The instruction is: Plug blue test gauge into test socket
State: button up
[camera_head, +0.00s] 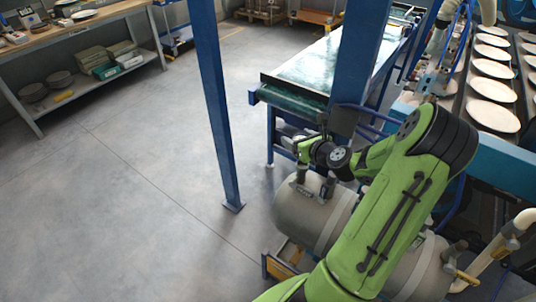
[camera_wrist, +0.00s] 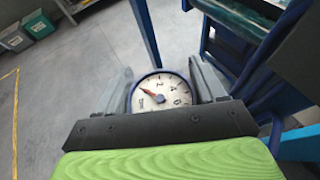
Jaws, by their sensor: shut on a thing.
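The blue test gauge (camera_wrist: 160,98), with a blue rim, a white numbered dial and a red needle, sits between the two grey fingers of my gripper (camera_wrist: 163,88) in the wrist view. The fingers are shut on it from both sides, and its dial faces the camera. In the head view my gripper (camera_head: 294,145) is above and beside the top of a grey tank (camera_head: 322,232), near a blue post. The gauge cannot be made out there. I cannot identify the test socket in either view; small fittings (camera_head: 327,187) stand on top of the tank.
A blue post (camera_head: 216,120) stands left of my arm. Another blue post (camera_head: 362,60) and a conveyor (camera_head: 325,65) lie just behind my gripper. A plate line (camera_head: 492,90) is at the right. A workbench (camera_head: 80,40) stands far left. The floor at left is clear.

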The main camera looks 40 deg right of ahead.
jog(key=shift+s+d+r+m+h, duration=0.2)
jog(key=shift+d+r+m+h, duration=0.1)
jog(key=shift+d+r, duration=0.4)
notch_tip(320, 180, down, 6)
jog(key=b, duration=0.6)
jog(key=shift+f, duration=0.1)
jog(key=shift+a+p, duration=0.1)
jog(key=shift+p, duration=0.4)
jog(key=shift+f+b, duration=0.5)
jog(key=shift+f, duration=0.05)
dwell(0.5)
jog(key=o, duration=0.9)
jog(key=shift+c, duration=0.2)
jog(key=p+v, duration=0.2)
jog(key=v, duration=0.9)
jog(key=shift+r+p, duration=0.15)
jog(key=shift+p, duration=0.15)
